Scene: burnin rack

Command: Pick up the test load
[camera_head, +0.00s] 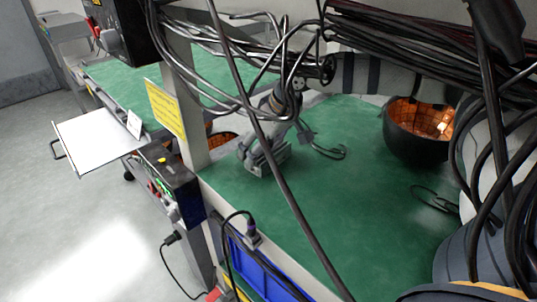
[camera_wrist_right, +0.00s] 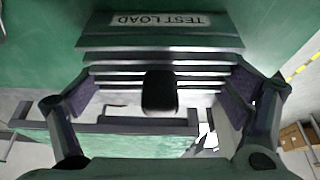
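The test load is a grey finned metal block (camera_head: 272,158) on the green bench top, left of its middle in the head view. In the right wrist view the finned block (camera_wrist_right: 160,42) carries a pale label reading TEST LOAD, upside down. My right gripper (camera_head: 264,140) is above the block. In the wrist view its fingers (camera_wrist_right: 164,92) are spread wide, one pad beside each end of the fins. Whether the pads touch the fins cannot be told. A short black piece shows in the middle, between the fingers. My left gripper is not in view.
Dark cables hang across the head view in front of the bench (camera_head: 310,215). A grey post (camera_head: 190,120) with a yellow sign (camera_head: 165,108) stands left of the block. A blue bin (camera_head: 258,272) is below the bench edge. Bare green surface lies right of the block.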

